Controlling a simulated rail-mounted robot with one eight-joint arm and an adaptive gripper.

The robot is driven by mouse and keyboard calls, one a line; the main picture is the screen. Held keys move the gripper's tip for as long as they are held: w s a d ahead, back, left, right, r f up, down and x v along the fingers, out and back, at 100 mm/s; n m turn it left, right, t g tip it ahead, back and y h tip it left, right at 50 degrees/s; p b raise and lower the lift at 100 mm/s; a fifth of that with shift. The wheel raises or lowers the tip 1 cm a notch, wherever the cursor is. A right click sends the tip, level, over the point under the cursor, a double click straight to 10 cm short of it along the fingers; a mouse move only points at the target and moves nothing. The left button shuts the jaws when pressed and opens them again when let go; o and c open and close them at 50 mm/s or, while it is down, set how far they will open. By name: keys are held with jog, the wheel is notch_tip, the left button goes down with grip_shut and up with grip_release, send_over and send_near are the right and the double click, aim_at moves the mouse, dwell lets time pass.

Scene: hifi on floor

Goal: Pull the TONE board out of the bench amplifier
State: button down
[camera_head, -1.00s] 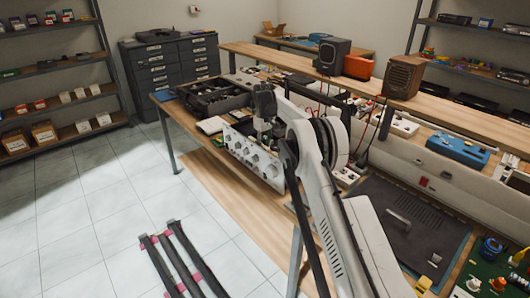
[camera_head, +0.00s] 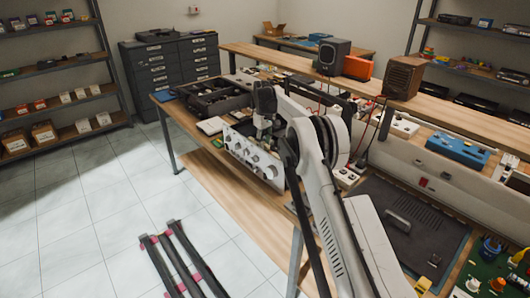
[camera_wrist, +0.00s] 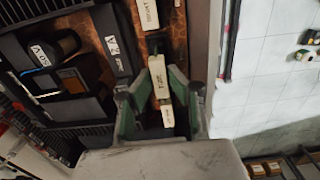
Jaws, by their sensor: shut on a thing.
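The bench amplifier (camera_head: 252,154) stands on the wooden bench with its pale knobbed front facing the aisle. Its open inside fills the left and middle of the wrist view, with a copper-brown floor (camera_wrist: 178,45). My gripper (camera_wrist: 158,98) reaches down into it, with its green-padded fingers shut on a cream labelled board (camera_wrist: 159,82). The label is too small to read surely, so I cannot confirm that it is the TONE board. Its lower edge is hidden, so I cannot tell whether it is still seated.
Another cream labelled board (camera_wrist: 149,14) stands just beyond the held one. A dark labelled block (camera_wrist: 116,42) and a black cylinder (camera_wrist: 54,48) sit to the left. Behind the amplifier is a dark open tray (camera_head: 214,98).

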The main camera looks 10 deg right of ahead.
jog(key=shift+r+p, duration=0.9)
jog(key=shift+r, duration=2.1)
